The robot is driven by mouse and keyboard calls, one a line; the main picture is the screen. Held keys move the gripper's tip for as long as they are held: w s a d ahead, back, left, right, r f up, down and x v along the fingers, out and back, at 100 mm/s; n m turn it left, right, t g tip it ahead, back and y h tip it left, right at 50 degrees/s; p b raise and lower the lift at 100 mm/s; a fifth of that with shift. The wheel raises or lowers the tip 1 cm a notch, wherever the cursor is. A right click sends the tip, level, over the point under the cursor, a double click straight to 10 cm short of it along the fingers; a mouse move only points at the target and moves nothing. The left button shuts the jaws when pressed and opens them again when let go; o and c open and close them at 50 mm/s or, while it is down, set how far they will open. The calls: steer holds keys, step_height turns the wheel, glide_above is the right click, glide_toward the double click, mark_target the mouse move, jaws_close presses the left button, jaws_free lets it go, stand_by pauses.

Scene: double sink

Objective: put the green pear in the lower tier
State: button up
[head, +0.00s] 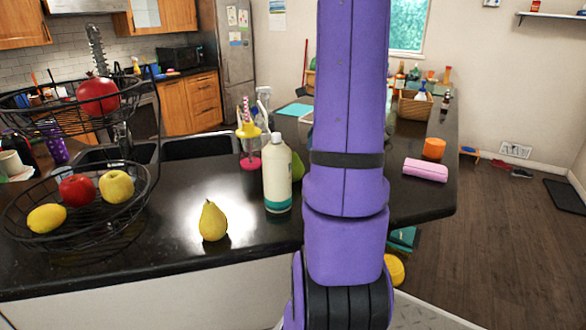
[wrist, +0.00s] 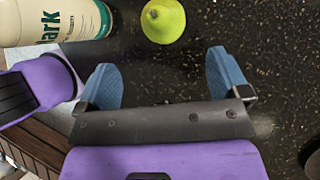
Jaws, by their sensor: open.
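The green pear (wrist: 163,20) lies on the dark counter at the top of the wrist view, ahead of the gap between my fingers. In the head view, a green piece of it (head: 298,167) shows behind the white bottle, the rest hidden. My gripper (wrist: 163,74) is open and empty, its two blue fingers apart and not touching the pear; in the head view it is hidden behind my purple arm. The lower tier (head: 30,190) of the black wire stand is at the left of the head view and holds a lemon, a red apple and a yellow apple.
A white bottle (head: 277,172) with a teal base stands beside the green pear; it also shows in the wrist view (wrist: 30,22). A yellow pear (head: 213,221) stands on the counter left of it. The upper tier (head: 30,125) holds a red pomegranate (head: 98,96).

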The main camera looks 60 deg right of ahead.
mark_target(296, 155)
steer(key=x, duration=0.4)
steer(key=shift+w+a+f, duration=0.1)
steer(key=shift+w+f, duration=0.05)
steer(key=shift+f, duration=0.1)
steer(key=shift+w+x, duration=0.25)
steer(key=shift+x, duration=2.3)
steer(key=c, duration=1.1)
steer(key=shift+r, duration=0.1)
steer(key=shift+c, duration=0.2)
steer(key=shift+r, duration=0.85)
steer(key=shift+s+a+r, duration=0.1)
steer(key=shift+s+r, duration=0.05)
steer(key=shift+r, duration=0.35)
steer(key=shift+s+r, duration=0.15)
steer(key=shift+r, duration=0.35)
steer(key=s+a, duration=0.3)
steer(key=s, duration=0.1)
steer(key=s+a+r, duration=0.1)
steer(key=s+a, duration=0.2)
steer(key=s, duration=0.1)
steer(key=s+a, duration=0.3)
steer(key=s, duration=0.1)
steer(key=shift+s+a+r, duration=0.1)
steer(key=shift+r, duration=0.05)
